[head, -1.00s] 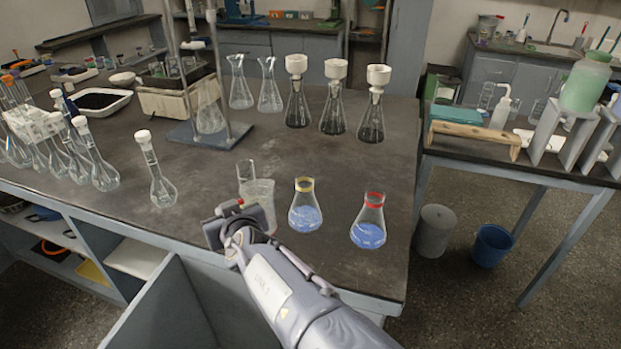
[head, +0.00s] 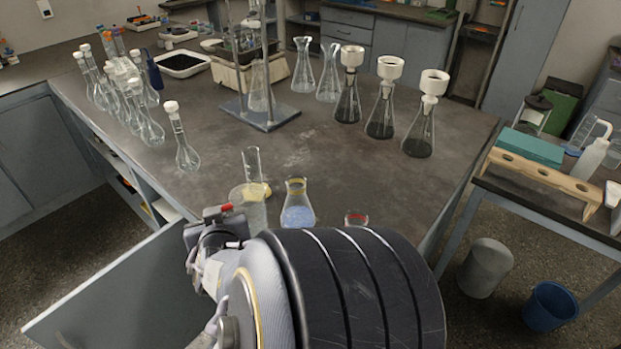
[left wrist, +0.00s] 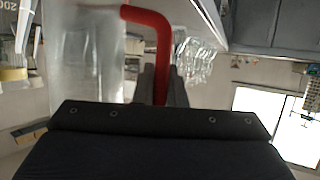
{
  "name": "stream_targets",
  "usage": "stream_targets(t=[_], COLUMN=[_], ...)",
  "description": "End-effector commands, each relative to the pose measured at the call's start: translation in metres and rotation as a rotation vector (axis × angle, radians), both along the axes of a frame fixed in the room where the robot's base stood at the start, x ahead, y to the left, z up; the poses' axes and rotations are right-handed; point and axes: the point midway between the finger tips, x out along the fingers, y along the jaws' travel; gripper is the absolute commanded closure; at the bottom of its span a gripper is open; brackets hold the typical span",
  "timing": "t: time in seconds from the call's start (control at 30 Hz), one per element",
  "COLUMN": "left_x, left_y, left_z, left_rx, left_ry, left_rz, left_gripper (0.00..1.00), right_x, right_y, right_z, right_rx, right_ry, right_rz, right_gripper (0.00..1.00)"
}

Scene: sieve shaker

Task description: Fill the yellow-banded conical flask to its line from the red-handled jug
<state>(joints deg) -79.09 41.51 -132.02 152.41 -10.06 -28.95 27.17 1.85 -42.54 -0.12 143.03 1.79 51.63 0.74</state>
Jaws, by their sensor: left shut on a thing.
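The red-handled jug (head: 254,216) is clear and stands close to upright at the table's front edge in the head view. My left gripper (head: 217,214) is at its left side, shut on the red handle (left wrist: 158,50), which shows between the fingers in the left wrist view. I cannot tell whether the jug touches the table. The yellow-banded conical flask (head: 297,212) stands just right of the jug, with blue liquid in its body. Its lower part is partly hidden by my arm, and I cannot make out its line. My right gripper is in neither view.
A red-banded flask (head: 356,217) is right of it, mostly hidden by my arm. A glass cylinder (head: 252,165) stands behind the jug. Several stoppered flasks (head: 186,152) are at left, and funnel-topped flasks (head: 380,118) at back right. The table's middle is clear.

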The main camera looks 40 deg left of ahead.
Motion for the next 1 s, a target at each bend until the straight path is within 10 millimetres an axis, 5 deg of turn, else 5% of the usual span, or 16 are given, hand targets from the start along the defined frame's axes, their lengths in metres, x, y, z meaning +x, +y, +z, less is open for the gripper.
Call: stream_targets(t=[0.37, 1.0], left_x=[0.001, 0.019], left_y=[0.000, -0.007], left_z=[0.006, 0.035], left_rx=[0.009, 0.100], left_ry=[0.013, 0.219], left_rz=[0.001, -0.002], left_gripper=[1.00, 1.00], right_x=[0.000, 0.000], right_y=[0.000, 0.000], right_z=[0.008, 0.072], right_rx=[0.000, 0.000], right_ry=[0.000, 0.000], right_rz=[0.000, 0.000], right_gripper=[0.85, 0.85])
